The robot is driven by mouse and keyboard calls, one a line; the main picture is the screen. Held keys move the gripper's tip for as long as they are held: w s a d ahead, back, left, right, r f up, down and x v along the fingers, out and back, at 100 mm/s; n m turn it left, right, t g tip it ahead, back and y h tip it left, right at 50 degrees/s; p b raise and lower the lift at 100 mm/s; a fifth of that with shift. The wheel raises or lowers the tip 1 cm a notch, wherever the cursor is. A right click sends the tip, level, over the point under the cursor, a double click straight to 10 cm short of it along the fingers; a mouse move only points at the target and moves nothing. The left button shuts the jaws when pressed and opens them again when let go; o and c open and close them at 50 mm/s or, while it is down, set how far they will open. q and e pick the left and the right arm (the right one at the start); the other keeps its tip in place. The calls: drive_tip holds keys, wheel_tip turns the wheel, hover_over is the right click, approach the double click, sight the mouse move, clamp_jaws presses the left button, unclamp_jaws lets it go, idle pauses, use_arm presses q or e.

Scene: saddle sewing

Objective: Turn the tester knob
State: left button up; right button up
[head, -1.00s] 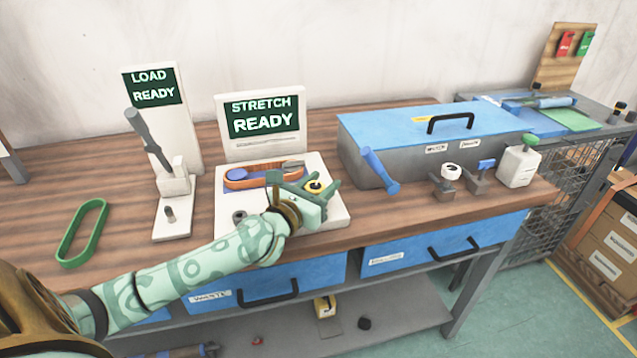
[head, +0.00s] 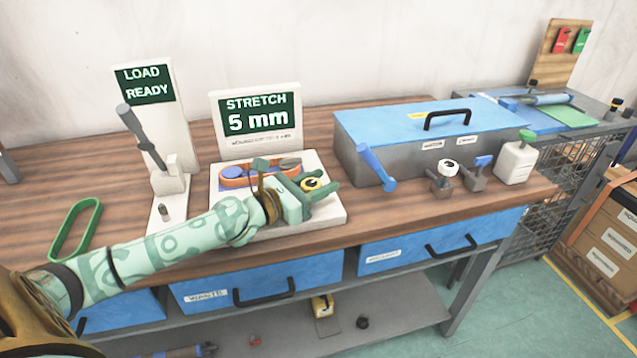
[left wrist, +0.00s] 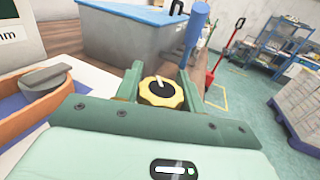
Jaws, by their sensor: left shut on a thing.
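The stretch tester (head: 330,214) is a white block on the bench with an upright screen (head: 259,121) that reads "STRETCH 5 mm". An orange-brown band (head: 240,182) lies around blue and grey posts on it. The yellow knob (head: 311,184) with a black centre is at the tester's right side. In the left wrist view the knob (left wrist: 161,92) sits between the fingers, its white mark tilted. My left gripper (head: 318,189) is shut on the knob from the left. My right gripper is not in view.
Left of the tester stands a load tester (head: 149,89) reading "LOAD READY", with a grey lever. A green band (head: 76,229) lies at the far left. A blue-lidded box (head: 430,130), a blue-handled tool (head: 377,168) and small fixtures (head: 446,174) stand to the right.

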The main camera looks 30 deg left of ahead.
use_arm(q)
drive_tip(key=o, duration=1)
drive_tip(key=p+v, duration=0.2)
drive_tip(key=v, duration=1.4)
drive_tip(key=shift+s, duration=0.2)
